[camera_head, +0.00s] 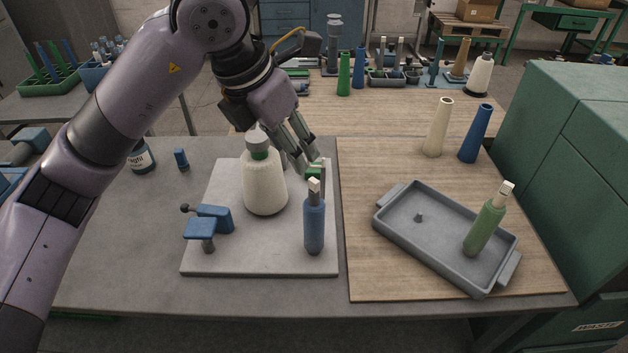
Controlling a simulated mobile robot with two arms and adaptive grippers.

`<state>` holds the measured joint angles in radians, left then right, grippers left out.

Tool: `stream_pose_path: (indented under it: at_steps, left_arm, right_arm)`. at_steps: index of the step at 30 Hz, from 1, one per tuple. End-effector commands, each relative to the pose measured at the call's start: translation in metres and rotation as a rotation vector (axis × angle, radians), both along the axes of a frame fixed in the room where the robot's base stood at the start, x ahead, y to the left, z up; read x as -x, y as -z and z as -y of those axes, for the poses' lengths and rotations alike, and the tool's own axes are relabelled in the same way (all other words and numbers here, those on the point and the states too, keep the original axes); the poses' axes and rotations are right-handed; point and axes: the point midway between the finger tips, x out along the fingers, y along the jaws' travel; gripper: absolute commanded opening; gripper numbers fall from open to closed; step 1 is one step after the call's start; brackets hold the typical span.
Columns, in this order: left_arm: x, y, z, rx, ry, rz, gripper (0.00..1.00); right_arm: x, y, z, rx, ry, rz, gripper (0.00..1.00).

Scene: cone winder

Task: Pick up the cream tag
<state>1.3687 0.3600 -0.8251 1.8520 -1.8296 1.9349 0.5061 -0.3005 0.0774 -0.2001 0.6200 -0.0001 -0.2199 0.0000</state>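I see two small cream pieces that could be the cream tag. One cream piece (314,185) sits at the top of an upright blue bobbin (314,225) on the pale board. Another cream piece (506,187) sits at the top of a green bobbin (485,228) leaning in the grey tray. My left gripper (307,168) points down just behind the top of the blue bobbin, beside a small green piece (319,173). Its fingers overlap in this view, so I cannot tell whether they are open or hold anything. My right gripper is out of view.
A cream yarn cone (265,185) and a blue clamp-like fixture (208,224) share the pale board (265,262). The grey tray (413,253) lies on the wooden mat. Cream (437,128) and blue (475,134) empty cones stand behind it. A green cabinet (565,150) borders the right.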

Motion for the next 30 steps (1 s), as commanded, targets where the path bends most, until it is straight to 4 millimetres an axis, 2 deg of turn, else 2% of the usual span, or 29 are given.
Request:
stream_pose_path:
  at_steps: [3, 9, 16, 24, 30]
  left_arm:
    - [-0.007, 0.024, 0.007, -0.001, 0.002, -0.006, 0.40]
    - [-0.015, 0.051, 0.016, 0.002, 0.002, -0.003, 0.40]
    - [-0.022, 0.064, 0.021, 0.001, 0.002, -0.004, 0.40]
    - [-0.038, 0.097, 0.032, 0.002, 0.002, -0.005, 0.40]
    - [-0.040, 0.103, 0.033, 0.002, 0.002, 0.000, 0.40]
  right_arm:
    - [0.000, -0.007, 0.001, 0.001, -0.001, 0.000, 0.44]
    - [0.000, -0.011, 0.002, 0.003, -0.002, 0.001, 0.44]
    - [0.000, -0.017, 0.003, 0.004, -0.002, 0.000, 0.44]
    - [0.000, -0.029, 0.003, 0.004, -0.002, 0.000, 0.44]
    - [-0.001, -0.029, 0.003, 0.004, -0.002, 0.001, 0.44]
